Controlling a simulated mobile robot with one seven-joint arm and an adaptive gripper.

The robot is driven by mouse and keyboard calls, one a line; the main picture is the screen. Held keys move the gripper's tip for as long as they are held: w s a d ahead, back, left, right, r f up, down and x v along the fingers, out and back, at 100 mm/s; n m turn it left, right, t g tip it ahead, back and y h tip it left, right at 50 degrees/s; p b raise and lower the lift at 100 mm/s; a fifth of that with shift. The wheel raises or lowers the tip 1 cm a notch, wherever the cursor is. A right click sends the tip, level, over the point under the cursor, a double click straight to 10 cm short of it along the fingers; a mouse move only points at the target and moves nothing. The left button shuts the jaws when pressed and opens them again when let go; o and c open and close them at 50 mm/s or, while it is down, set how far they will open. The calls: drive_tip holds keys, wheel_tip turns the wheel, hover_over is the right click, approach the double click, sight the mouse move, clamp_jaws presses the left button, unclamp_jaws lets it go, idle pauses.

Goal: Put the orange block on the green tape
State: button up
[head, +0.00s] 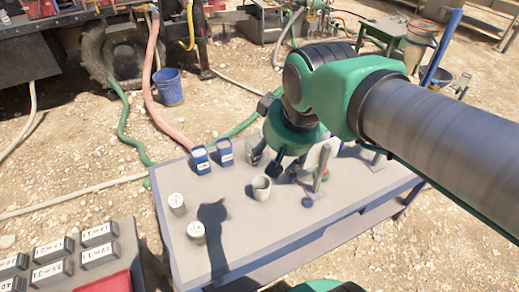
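My gripper (286,168) hangs over the grey table (240,240), near a light grey cup. Its two dark fingers look spread apart, with nothing visible between them. I cannot make out an orange block in the head view. I cannot make out a green tape on the table either. My gripper and arm hide part of the table's back and right side.
The cup (261,188) stands mid-table. Two blue-and-white containers (200,160) stand at the back left, and two small pale cups (196,232) at the left. A grey upright tool (322,168) stands right of my gripper. The front tabletop is clear.

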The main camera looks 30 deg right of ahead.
drive_tip(key=shift+n+t, duration=0.4)
drive_tip(key=shift+n, duration=0.1)
drive_tip(key=s, duration=0.1)
drive_tip(key=s+a, duration=0.1)
drive_tip(key=s, duration=0.1)
drive_tip(key=s+a, duration=0.1)
drive_tip(key=shift+s+a+f, duration=0.15)
drive_tip(key=shift+s+f, duration=0.1)
drive_tip(key=shift+f, duration=0.15)
drive_tip(key=shift+f+b, duration=0.8)
